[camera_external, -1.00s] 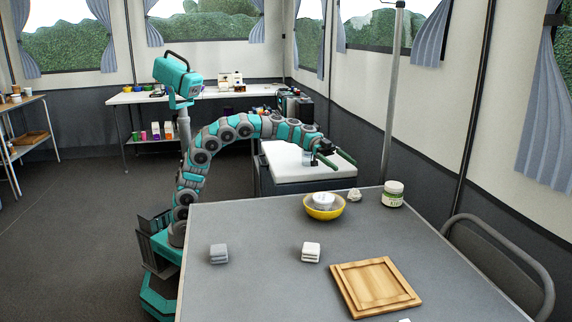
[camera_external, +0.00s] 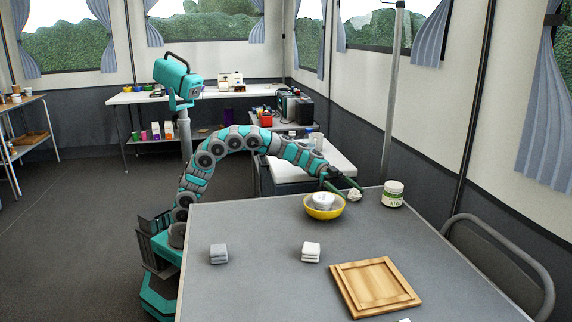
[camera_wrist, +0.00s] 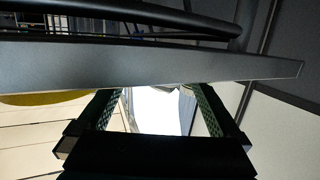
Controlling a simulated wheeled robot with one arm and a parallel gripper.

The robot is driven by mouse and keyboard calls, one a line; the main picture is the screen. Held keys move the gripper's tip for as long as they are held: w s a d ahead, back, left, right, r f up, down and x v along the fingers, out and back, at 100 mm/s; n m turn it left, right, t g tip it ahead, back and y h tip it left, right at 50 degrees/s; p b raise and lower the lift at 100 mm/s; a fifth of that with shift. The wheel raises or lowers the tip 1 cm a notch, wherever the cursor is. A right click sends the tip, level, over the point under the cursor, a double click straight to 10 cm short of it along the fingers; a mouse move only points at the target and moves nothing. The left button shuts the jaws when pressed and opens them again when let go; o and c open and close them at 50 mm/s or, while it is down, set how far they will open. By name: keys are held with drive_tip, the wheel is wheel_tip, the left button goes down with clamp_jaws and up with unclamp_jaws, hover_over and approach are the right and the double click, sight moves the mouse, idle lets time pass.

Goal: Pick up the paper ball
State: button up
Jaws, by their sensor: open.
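The paper ball (camera_external: 355,195) is a small crumpled white lump on the grey table (camera_external: 250,265), near its far edge. It lies between the yellow bowl and the jar. My gripper (camera_external: 352,189) is open, its dark green fingers right at the ball and slanting down to it from the upper left. In the wrist view my gripper (camera_wrist: 160,95) shows its two fingers spread apart. A bright white patch fills the gap between them; I cannot tell whether it is the ball or a bright window behind. I cannot tell whether a finger touches the ball.
A yellow bowl (camera_external: 324,212) with a white item inside stands just left of the ball. A white jar with a green label (camera_external: 393,194) stands to the right. Two small stacked blocks and a wooden board (camera_external: 376,287) lie nearer the camera. A metal chair (camera_external: 500,250) stands at right.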

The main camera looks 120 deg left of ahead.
sight(354, 195)
drive_tip(key=x, duration=0.3)
drive_tip(key=shift+d, duration=0.1)
drive_tip(key=c, duration=1.3)
